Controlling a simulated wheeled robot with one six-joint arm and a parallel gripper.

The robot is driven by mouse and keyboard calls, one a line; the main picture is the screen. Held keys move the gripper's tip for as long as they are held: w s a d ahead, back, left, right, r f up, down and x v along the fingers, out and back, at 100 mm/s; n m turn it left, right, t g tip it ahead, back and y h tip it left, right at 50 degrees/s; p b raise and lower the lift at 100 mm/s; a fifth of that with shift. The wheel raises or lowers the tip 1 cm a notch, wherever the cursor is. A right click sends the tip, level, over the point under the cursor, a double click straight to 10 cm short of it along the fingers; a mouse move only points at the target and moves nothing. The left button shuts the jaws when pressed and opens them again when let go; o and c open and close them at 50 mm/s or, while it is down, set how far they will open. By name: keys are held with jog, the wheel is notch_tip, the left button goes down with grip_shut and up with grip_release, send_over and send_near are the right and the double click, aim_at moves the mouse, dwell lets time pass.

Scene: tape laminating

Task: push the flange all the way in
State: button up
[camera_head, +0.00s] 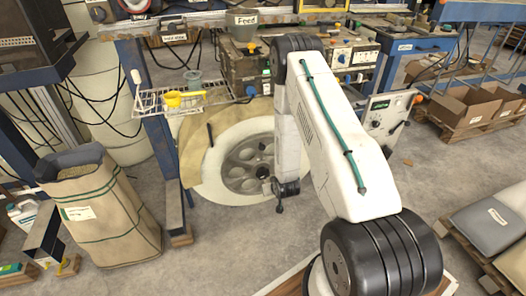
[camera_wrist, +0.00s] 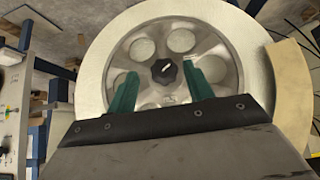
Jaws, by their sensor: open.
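The flange (camera_head: 240,172) is a round grey metal disc with several round holes, upright at the middle of a wide white roll (camera_head: 212,186). In the wrist view the flange (camera_wrist: 151,46) faces me, with a black knob (camera_wrist: 164,71) at its centre. My gripper (camera_wrist: 160,72) is open, its two green fingers apart and empty, one on each side of the knob in the picture. Whether the fingers touch the flange, I cannot tell. Any gap behind the flange is hidden. In the head view my arm covers the roll's right side.
A large paper sack (camera_head: 100,212) stands at the left. A grey control box (camera_head: 388,116) stands right of my arm. The floor before the roll is clear.

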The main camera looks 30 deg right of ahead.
jog(key=w+d+t+h, duration=0.1)
jog(key=w+t, duration=0.1)
jog(key=t, duration=0.2)
jog(key=t+h, duration=0.2)
jog(key=t, duration=0.4)
send_near(263, 148)
jog(key=x, duration=0.8)
jog(key=shift+w, duration=0.25)
